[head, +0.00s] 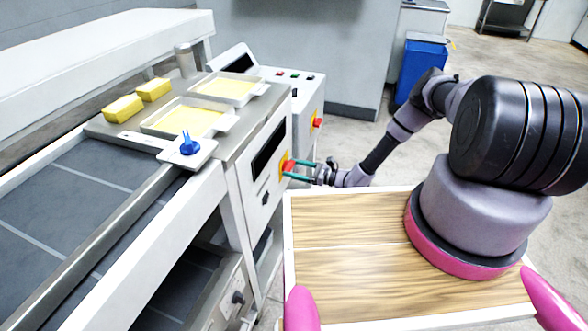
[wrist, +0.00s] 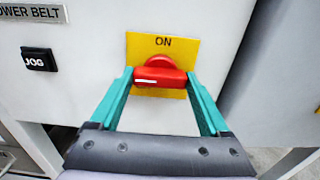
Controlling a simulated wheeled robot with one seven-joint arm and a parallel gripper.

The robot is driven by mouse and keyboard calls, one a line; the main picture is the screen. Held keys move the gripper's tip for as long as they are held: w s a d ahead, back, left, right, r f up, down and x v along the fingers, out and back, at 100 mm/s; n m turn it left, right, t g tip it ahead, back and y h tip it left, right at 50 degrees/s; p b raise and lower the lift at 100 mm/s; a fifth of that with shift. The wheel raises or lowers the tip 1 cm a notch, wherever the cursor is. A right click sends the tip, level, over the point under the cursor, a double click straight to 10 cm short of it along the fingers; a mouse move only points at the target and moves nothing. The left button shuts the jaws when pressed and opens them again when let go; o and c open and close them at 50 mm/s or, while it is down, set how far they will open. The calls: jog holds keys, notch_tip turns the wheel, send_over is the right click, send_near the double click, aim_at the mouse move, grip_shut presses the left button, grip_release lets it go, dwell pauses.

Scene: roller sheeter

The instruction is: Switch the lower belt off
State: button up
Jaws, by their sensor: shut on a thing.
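The red rotary knob (wrist: 160,68) sits on a yellow plate (wrist: 176,45) marked ON above it, on a white machine face. Its bar lies roughly level in the wrist view, with a white line on its left part. A label ending in "OWER BELT" (wrist: 30,12) is cut off at the top left. My gripper (wrist: 159,78) is shut on the knob, with a teal finger at each end of the bar. In the head view the knob (head: 287,166) shows small on the machine's end panel, with my gripper (head: 299,170) reaching it from the right.
A black JOG button (wrist: 38,60) is left of the knob. Another red knob (head: 317,123) is on the control cabinet behind. Yellow blocks (head: 123,108) and trays stand on the machine top. A blue bin (head: 420,70) stands behind.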

jog(key=shift+d, duration=0.1)
jog(key=o, duration=1.2)
jog(key=shift+d, duration=0.1)
jog(key=v, duration=1)
jog(key=shift+s+d+f, duration=0.1)
jog(key=shift+s+d, duration=0.1)
jog(key=shift+d, duration=0.05)
